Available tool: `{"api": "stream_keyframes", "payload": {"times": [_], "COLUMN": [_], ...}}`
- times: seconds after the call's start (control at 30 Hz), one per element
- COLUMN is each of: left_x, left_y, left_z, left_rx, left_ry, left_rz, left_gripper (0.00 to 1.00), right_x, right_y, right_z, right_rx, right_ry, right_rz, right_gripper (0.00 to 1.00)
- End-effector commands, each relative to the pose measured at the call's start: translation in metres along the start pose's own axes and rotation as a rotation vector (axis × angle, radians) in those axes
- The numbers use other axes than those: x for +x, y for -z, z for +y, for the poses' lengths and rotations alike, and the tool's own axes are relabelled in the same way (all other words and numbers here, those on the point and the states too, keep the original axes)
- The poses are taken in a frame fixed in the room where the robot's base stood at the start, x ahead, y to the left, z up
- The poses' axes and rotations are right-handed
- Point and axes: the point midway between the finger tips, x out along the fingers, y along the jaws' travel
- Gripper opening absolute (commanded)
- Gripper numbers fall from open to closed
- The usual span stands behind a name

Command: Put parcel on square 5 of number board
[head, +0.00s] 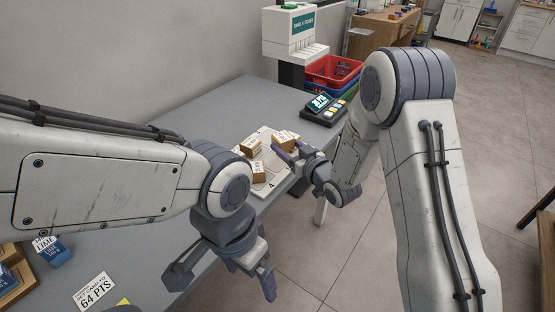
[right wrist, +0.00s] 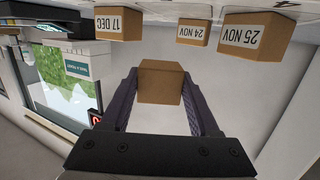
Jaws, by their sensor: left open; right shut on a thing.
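My right gripper (head: 288,154) is over the white number board (head: 270,186) on the grey counter. In the right wrist view it is shut on a plain brown box-shaped parcel (right wrist: 160,82), held between its fingertips. That view also shows three dated boxes: 17 DEC (right wrist: 118,23), 24 NOV (right wrist: 193,32) and 25 NOV (right wrist: 255,36). In the head view, small brown boxes (head: 250,147) stand on the board; my gripper partly hides the area, and most square numbers are unreadable. My left gripper (head: 250,280) is open and empty, in front of the counter's edge.
A ticket dispenser (head: 290,30) stands at the counter's far end. A payment terminal (head: 323,106) and a red basket (head: 333,70) are beyond the board. A 64 PTS card (head: 94,291) and blue boxes (head: 52,250) lie near left. The counter beyond my left arm is clear.

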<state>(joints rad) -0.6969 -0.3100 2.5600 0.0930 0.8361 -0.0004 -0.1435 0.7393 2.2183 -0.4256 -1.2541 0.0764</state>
Motion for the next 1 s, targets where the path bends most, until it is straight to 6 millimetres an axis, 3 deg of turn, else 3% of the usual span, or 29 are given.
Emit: {"api": "stream_keyframes", "payload": {"times": [0.13,0.27,0.5,1.0], "left_x": [-0.001,-0.001,-0.001,0.006], "left_y": [0.0,0.0,0.0,0.0], "left_z": [0.0,0.0,0.0,0.0], "left_rx": [0.0,0.0,0.0,0.0], "left_ry": [0.0,0.0,0.0,0.0], "left_rz": [0.0,0.0,0.0,0.0], "left_gripper": [0.92,0.92,0.92,0.92], "right_x": [0.02,0.026,0.03,0.032], "right_y": [-0.01,-0.016,-0.049,-0.059], "right_z": [-0.013,-0.015,-0.015,-0.015], "right_rx": [0.0,0.001,0.001,0.0], "right_ry": [0.002,-0.001,-0.002,-0.002], "right_rz": [-0.001,-0.001,-0.003,0.0], "right_gripper": [0.0,0.0,0.0,0.0]}}
